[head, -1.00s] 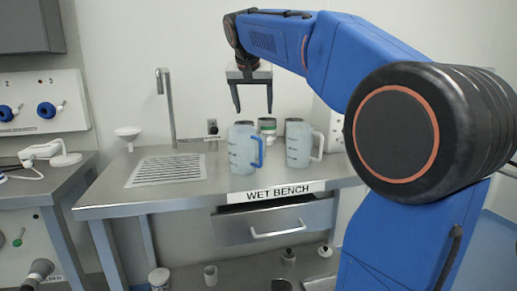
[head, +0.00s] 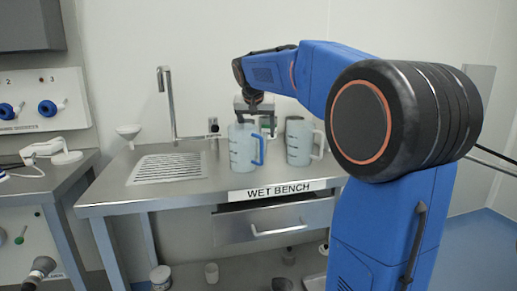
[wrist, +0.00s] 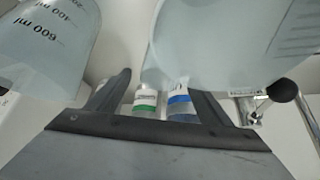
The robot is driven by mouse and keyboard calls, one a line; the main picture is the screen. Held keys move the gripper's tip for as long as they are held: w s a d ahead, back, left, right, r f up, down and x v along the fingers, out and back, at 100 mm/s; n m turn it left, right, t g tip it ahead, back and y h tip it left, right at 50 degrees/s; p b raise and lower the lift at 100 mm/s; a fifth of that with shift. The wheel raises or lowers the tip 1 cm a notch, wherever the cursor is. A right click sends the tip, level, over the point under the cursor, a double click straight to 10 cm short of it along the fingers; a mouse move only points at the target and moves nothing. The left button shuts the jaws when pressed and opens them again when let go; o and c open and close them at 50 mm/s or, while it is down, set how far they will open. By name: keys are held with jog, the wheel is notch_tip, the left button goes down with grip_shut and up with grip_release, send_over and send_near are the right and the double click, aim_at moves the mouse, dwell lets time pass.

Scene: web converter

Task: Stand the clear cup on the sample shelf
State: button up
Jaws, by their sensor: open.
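My gripper (head: 256,118) is open and points down over the wet bench, its fingers partly hidden behind the blue-handled jug (head: 243,147). In the wrist view, my open fingers (wrist: 160,80) frame a green-labelled bottle (wrist: 145,103) and a blue-labelled bottle (wrist: 181,106); I cannot tell whether they touch either one. No clear cup can be made out for sure. I cannot identify the sample shelf.
A white-handled jug (head: 300,144) stands right of the blue-handled one, close to my gripper. A tap (head: 168,105), a drain grille (head: 168,169) and a funnel (head: 129,134) are at left. The bench front (head: 120,200) is clear at left.

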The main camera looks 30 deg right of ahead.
jog(key=shift+x, duration=1.95)
jog(key=shift+s, duration=0.1)
jog(key=c, duration=1.2)
notch_tip(320, 180, up, 10)
